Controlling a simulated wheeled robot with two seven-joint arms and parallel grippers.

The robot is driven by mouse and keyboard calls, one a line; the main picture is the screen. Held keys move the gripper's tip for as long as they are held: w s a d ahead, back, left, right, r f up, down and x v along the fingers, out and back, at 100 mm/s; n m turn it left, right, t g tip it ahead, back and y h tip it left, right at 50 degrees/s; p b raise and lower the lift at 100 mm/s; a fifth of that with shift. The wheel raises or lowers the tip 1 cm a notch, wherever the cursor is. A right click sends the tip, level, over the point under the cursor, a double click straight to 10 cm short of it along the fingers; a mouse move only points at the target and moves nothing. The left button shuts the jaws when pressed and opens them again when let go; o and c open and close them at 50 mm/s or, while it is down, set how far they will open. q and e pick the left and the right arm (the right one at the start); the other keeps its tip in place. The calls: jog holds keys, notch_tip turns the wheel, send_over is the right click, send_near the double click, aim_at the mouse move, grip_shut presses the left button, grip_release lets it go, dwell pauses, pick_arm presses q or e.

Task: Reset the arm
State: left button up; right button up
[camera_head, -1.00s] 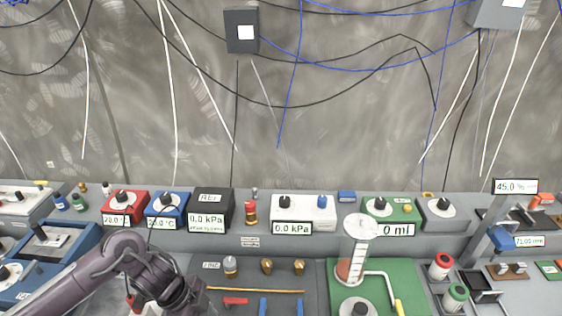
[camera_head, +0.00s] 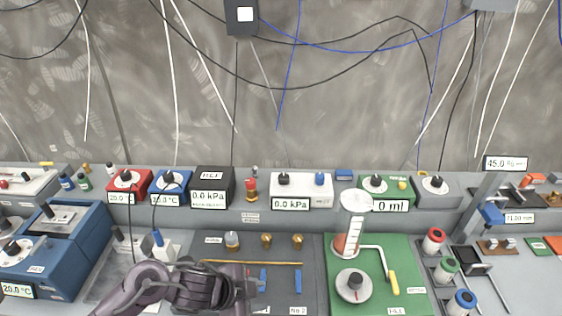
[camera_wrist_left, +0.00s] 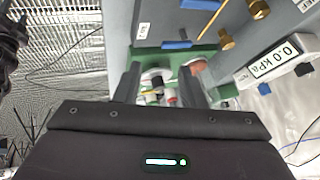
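My left arm (camera_head: 150,290) is dark purple-grey and comes in from the bottom left of the head view. Its gripper (camera_head: 250,288) is low in front of the dark grey panel, left of the green board. In the left wrist view the two dark fingers of the left gripper (camera_wrist_left: 160,78) stand apart with nothing held between them. The green board shows beyond the fingers there. Whether the gripper touches the panel cannot be told. My right arm and gripper are in neither view.
The dark grey panel (camera_head: 285,254) carries blue pieces and brass weights. The green board (camera_head: 405,275) holds a glass cylinder (camera_head: 352,228) and a dial. Blue boxes (camera_head: 70,240) stand left. Instruments with readouts line the back shelf.

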pick_arm(q)
notch_tip(320, 180, up, 5)
jog(key=a+n+t+y, duration=0.3)
jog(key=n, duration=0.5)
jog(key=s+a+f+n+g+y, duration=0.2)
jog(key=s+a+n+g+y, duration=0.15)
jog(key=s+a+n, duration=0.6)
jog(key=s+a+f+m+g+b, duration=0.1)
jog(key=s+f+m+g+b, duration=0.2)
jog(key=f, duration=3)
jog(key=s+a+f+b, duration=0.2)
jog(key=s+f, duration=0.8)
jog(key=f, duration=0.1)
jog(key=s+a+f+b, duration=0.2)
jog(key=s+f, duration=0.8)
jog(key=f, duration=0.2)
jog(key=shift+s+b, duration=0.35)
jog(key=shift+b, duration=0.05)
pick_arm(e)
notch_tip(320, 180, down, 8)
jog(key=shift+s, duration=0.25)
